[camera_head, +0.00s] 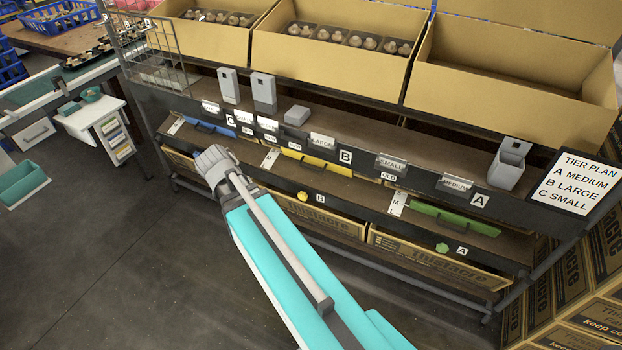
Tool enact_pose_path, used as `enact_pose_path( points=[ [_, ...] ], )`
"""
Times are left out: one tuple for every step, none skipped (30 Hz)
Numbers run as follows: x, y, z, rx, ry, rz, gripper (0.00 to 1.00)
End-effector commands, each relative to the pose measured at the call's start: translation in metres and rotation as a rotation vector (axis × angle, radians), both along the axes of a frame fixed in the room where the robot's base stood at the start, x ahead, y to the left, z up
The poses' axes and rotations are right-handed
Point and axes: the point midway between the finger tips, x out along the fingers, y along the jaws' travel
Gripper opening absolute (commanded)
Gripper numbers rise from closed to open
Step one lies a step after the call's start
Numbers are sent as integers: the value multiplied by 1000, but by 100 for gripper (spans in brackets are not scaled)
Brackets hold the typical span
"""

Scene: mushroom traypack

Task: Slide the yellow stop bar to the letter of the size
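The yellow stop bar (316,163) lies along the lower shelf's front in the middle section, right of a white letter plate (270,158) that seems to read M. A yellow knob (303,196) sits on the rail below it, left of a B tag. My gripper (212,158) is left of the yellow bar and apart from it, in front of the rack near the blue bar. Its fingers are small and seen from behind, so I cannot tell whether they are open. The tier plan sign (577,183) reads A MEDIUM, B LARGE, C SMALL.
A blue bar (211,129) is at left and a green bar (455,220) at right, with a green knob (442,247). Size cards LARGE (322,141), SMALL (391,163) and MEDIUM (456,184) hang on the upper rail. Cardboard boxes (370,75) stand above. The floor in front is clear.

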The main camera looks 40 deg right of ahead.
Motion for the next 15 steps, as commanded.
enact_pose_path(
  points=[
    [4, -8, -17, -23, -8, 1, 51],
    [6, -13, -21, -39, -13, 3, 51],
    [8, -19, -27, -60, -19, 3, 51],
    [10, -24, -31, -74, -24, 5, 51],
    [12, -29, -35, -90, -29, 7, 51],
    [14, -35, -40, -110, -33, 8, 51],
    [16, -39, -44, -126, -37, 10, 51],
    [18, -44, -48, -141, -42, 13, 51],
    [20, -50, -53, -162, -47, 15, 51],
    [21, -55, -57, -177, -50, 16, 51],
    [23, -59, -60, -193, -54, 18, 51],
    [25, -65, -65, -214, -59, 21, 51],
    [27, -70, -69, -229, -62, 23, 51],
    [28, -74, -72, -245, -64, 25, 51],
    [30, -80, -77, -266, -69, 30, 51]
  ],
)
